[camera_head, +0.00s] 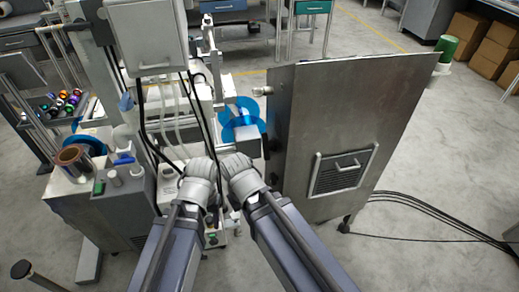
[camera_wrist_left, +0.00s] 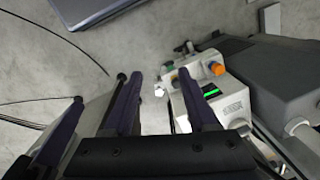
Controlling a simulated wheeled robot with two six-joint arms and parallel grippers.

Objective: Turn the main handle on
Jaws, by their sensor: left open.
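My left gripper (camera_wrist_left: 157,84) is open in the left wrist view, with its two dark fingers apart and nothing clearly held between them. Just right of its fingers is a white machine panel (camera_wrist_left: 222,110) with a green-lit display (camera_wrist_left: 211,93) and an orange knob (camera_wrist_left: 217,68). A smaller brownish knob (camera_wrist_left: 174,79) is close to the right finger. I cannot tell which part is the main handle.
A tall metal cabinet (camera_head: 300,130) stands close on the right, with a vented panel (camera_head: 342,170). A blue reel (camera_head: 241,118) sits beyond my wrists. Black cables (camera_head: 430,208) cross the floor at right. Open floor (camera_head: 440,165) lies right of the cabinet.

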